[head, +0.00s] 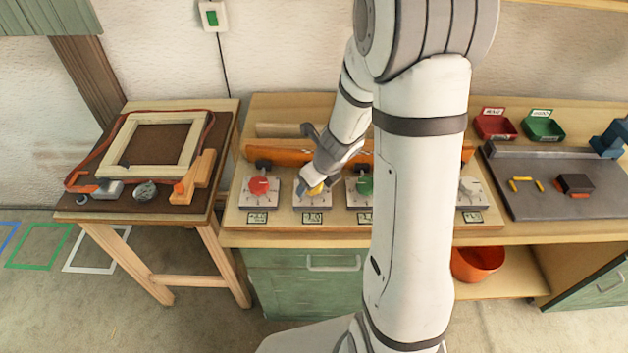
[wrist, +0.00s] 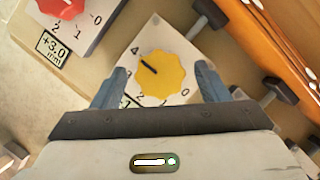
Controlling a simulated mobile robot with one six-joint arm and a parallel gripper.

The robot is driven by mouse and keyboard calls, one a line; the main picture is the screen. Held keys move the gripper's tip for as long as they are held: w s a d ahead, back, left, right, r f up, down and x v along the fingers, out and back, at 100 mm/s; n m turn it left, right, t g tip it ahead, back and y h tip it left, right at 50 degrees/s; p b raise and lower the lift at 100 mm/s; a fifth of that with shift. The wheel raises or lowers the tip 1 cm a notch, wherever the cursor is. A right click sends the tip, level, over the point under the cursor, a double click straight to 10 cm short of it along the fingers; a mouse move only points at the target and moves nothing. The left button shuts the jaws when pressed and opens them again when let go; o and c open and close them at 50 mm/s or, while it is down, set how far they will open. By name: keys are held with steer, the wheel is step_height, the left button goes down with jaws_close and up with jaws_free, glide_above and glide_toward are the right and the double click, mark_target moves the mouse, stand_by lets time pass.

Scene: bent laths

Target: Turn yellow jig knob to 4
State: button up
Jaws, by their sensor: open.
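The yellow jig knob (wrist: 164,80) sits on a white dial plate (wrist: 148,38) marked 0 to 4. Its black pointer is turned up and left in the wrist view, close to the 4 and perhaps slightly toward the 3. My gripper (wrist: 158,84) is open, with one blue-grey finger on each side of the knob and a visible gap on both sides. In the head view the yellow knob (head: 317,189) is partly hidden by my gripper (head: 309,187). The label below its plate is too small to read surely.
A red knob (head: 259,186) stands to the left and a green knob (head: 364,186) to the right. Black-headed clamps and an orange lath (wrist: 272,38) lie behind the dials. A frame (head: 122,143) lies on the left table. Red and green bins stand at right.

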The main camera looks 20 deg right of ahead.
steer(key=p+v, duration=0.3)
steer(key=v, duration=0.5)
steer(key=shift+a, duration=0.1)
stand_by(0.3)
step_height(320, 180, up, 4)
steer(key=n, duration=0.7)
glide_above(322, 199)
steer(key=s+a, duration=0.2)
steer(key=s+r+n+h, duration=0.1)
steer(key=s+r+n, duration=0.4)
steer(key=n, duration=0.6)
steer(key=s+r+n+h+b, duration=0.1)
steer(key=s+r+n, duration=0.4)
steer(key=s+n, duration=0.5)
steer(key=shift+s+d+r+n+g, duration=0.2)
steer(key=shift+d+n+g, duration=0.15)
steer(key=shift+n, duration=0.85)
